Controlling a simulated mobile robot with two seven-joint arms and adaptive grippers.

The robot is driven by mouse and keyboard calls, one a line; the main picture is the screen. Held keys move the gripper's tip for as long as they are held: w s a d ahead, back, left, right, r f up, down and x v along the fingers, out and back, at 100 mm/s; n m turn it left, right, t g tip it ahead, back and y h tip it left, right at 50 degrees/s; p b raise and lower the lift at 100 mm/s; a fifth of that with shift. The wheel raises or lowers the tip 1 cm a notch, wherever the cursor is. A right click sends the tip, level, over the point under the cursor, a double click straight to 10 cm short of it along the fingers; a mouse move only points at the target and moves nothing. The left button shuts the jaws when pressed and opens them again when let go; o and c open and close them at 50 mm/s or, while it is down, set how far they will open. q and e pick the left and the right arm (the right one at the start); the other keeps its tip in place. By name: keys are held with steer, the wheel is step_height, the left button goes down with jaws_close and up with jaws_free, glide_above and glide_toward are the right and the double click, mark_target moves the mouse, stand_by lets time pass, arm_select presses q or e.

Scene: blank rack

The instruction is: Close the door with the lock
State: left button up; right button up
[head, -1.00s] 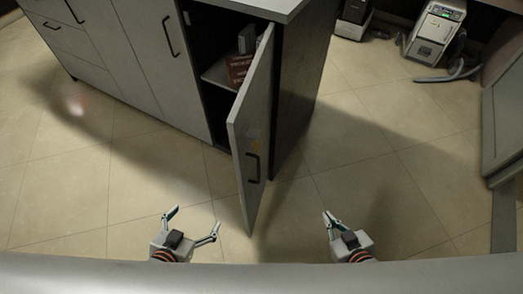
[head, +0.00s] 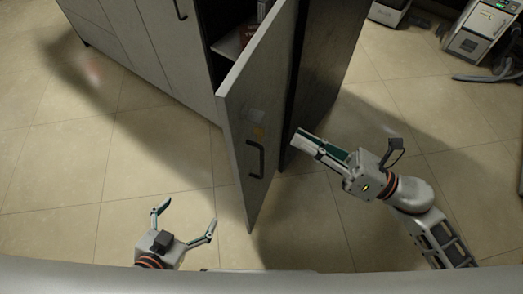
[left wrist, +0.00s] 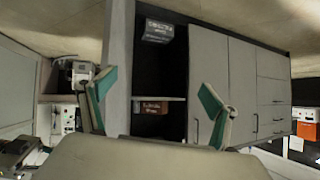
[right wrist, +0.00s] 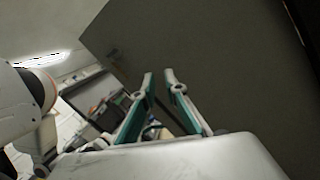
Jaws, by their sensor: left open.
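The grey cabinet door (head: 240,108) stands open, swung out toward me, with its free edge low in the picture. Its outer face carries a black handle (head: 255,160) and small stickers. I cannot make out a lock. My right gripper (head: 298,140) is right of the door, beside the cabinet's dark side, apart from the handle. Its fingers are close together with a small gap in the right wrist view (right wrist: 159,75), with nothing held. A large grey panel (right wrist: 215,60) fills much of that view. My left gripper (head: 186,217) is open and empty, left of the door's lower edge.
The cabinet's dark side panel (head: 325,75) rises behind my right gripper. The open compartment shows a shelf, with a brown box (left wrist: 150,108) in the left wrist view. White machines (head: 481,32) stand at the back right. The tiled floor left of the door is clear.

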step_height(320, 180, down, 5)
steer(key=s+a+n+g+b, duration=0.25)
steer(key=n+g, duration=0.35)
steer(key=n, duration=0.4)
steer(key=p, duration=0.2)
glide_above(261, 176)
steer(key=shift+w+d, duration=0.1)
steer(key=shift+w, duration=0.15)
jaws_close()
